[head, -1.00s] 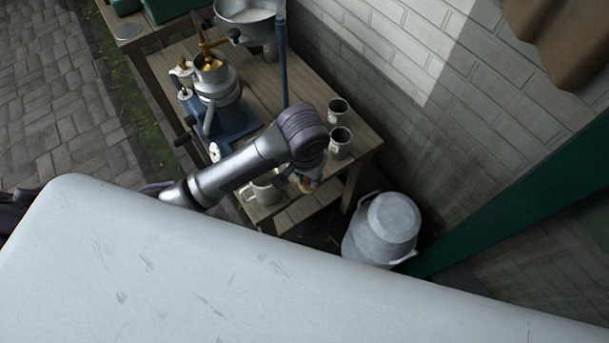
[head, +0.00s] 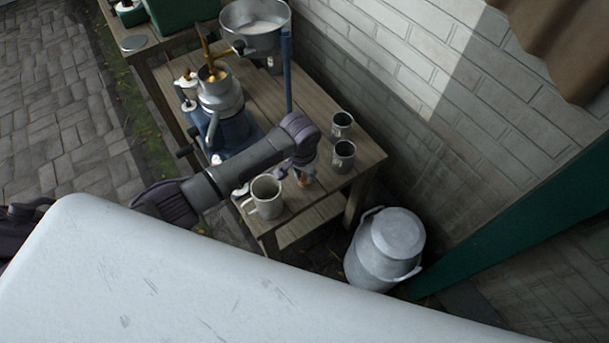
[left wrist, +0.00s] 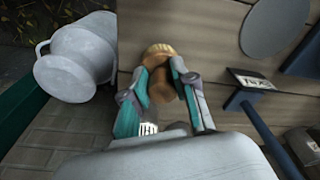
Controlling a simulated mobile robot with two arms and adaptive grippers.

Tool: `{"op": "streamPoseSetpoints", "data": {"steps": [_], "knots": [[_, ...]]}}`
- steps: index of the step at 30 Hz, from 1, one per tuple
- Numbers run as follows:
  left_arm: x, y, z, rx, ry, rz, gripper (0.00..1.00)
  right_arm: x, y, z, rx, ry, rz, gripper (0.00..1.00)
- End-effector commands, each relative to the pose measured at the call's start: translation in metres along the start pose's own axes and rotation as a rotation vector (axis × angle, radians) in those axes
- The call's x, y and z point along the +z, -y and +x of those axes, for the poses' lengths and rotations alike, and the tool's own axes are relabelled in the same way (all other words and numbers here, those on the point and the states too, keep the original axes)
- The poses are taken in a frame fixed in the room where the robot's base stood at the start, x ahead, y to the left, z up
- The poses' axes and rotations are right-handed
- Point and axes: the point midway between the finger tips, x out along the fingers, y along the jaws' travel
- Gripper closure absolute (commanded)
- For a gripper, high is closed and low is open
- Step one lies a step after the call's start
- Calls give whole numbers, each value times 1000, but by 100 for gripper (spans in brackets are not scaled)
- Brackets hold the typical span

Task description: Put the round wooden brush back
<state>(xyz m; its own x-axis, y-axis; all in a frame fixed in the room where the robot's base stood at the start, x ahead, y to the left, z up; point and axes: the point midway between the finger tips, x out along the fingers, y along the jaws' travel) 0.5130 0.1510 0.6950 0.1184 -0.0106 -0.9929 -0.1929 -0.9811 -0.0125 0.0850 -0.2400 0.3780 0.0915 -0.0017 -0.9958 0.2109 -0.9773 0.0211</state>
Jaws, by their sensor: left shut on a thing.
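The round wooden brush (left wrist: 161,88), with a brown wooden body and pale yellowish bristles at one end, sits between the fingers of my left gripper (left wrist: 163,76) in the left wrist view. The gripper is shut on it. In the head view my left gripper (head: 304,168) is over the near right part of the wooden table (head: 318,112). Only a small orange-brown bit of the brush (head: 306,181) shows there below the wrist. I cannot tell whether the brush touches the tabletop. My right gripper is not in view.
A light mug (head: 266,197) stands just left of the gripper, and two dark-mouthed mugs (head: 343,156) (head: 342,124) stand to its right. The blue-based separator (head: 222,110) with its bowl (head: 256,27) is farther back. A metal milk can (head: 385,248) stands beside the table by the wall.

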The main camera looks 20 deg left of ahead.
Motion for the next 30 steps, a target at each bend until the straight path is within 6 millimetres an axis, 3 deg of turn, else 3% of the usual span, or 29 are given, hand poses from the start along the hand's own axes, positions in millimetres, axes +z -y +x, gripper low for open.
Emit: {"op": "streamPoseSetpoints", "data": {"steps": [3, 16, 17, 21, 30], "knots": [[1, -1, 14, 0, -1, 0, 100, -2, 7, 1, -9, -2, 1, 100], [2, -1, 20, 0, -1, 0, 100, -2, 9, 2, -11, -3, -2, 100], [2, -1, 19, 0, -1, 0, 70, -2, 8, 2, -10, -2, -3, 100], [2, 0, 19, 0, -1, 0, 48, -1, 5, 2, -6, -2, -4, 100], [2, 0, 18, 0, -2, 0, 48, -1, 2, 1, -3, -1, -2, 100]]}}
